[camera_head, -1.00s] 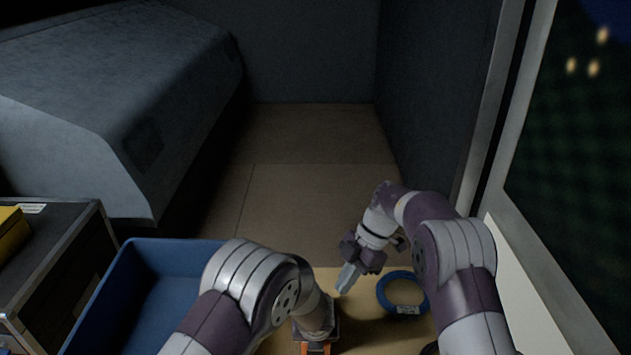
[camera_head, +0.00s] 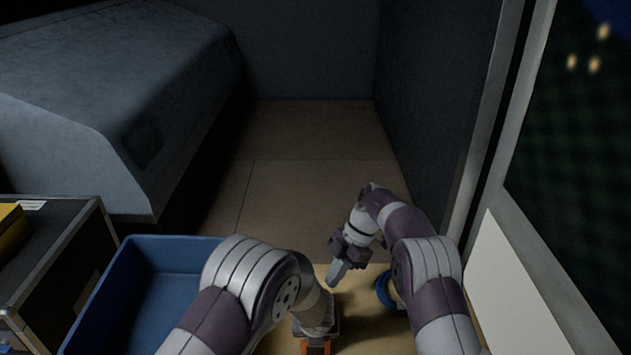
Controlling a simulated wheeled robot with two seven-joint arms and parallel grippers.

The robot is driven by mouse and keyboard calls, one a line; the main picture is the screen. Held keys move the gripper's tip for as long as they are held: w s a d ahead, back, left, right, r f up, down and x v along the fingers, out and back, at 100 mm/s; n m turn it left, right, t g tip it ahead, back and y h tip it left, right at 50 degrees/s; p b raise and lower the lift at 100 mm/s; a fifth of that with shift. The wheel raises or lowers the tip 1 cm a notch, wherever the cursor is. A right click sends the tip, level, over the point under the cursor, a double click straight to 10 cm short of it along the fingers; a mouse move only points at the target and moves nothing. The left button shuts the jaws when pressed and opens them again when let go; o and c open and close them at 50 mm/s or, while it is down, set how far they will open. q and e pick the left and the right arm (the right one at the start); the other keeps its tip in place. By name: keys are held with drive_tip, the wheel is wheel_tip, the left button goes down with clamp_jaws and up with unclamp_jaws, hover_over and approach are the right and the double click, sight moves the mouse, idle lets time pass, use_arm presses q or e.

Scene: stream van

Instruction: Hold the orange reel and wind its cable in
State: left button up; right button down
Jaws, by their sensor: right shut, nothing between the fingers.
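The orange reel (camera_head: 327,345) shows only as small orange parts at the bottom edge, under the end of my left arm. Its cable and crank cannot be made out. My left gripper (camera_head: 316,328) is right at these orange parts, pointing down. Its fingers are hidden, so I cannot tell whether it grips the reel. My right gripper (camera_head: 332,281) is shut and empty above the wooden table (camera_head: 370,335), up and slightly right of the orange parts and apart from them.
A blue ring-shaped coil (camera_head: 382,292) lies on the table, mostly hidden behind my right arm. A blue open bin (camera_head: 165,290) stands left of my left arm. A dark case (camera_head: 60,260) with a yellow item (camera_head: 10,232) is at far left. A window side wall bounds the right.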

drive_tip(key=shift+f, duration=0.85)
drive_tip(key=shift+s+a, duration=0.35)
drive_tip(key=shift+s, duration=0.15)
idle(0.6)
drive_tip(key=shift+s+d, duration=0.1)
drive_tip(key=shift+d, duration=0.05)
drive_tip(key=shift+s+d, duration=0.5)
drive_tip(key=shift+s, duration=0.1)
drive_tip(key=shift+s+d, duration=0.3)
drive_tip(key=shift+s, duration=0.4)
drive_tip(key=shift+s, duration=0.3)
drive_tip(key=shift+d, duration=0.15)
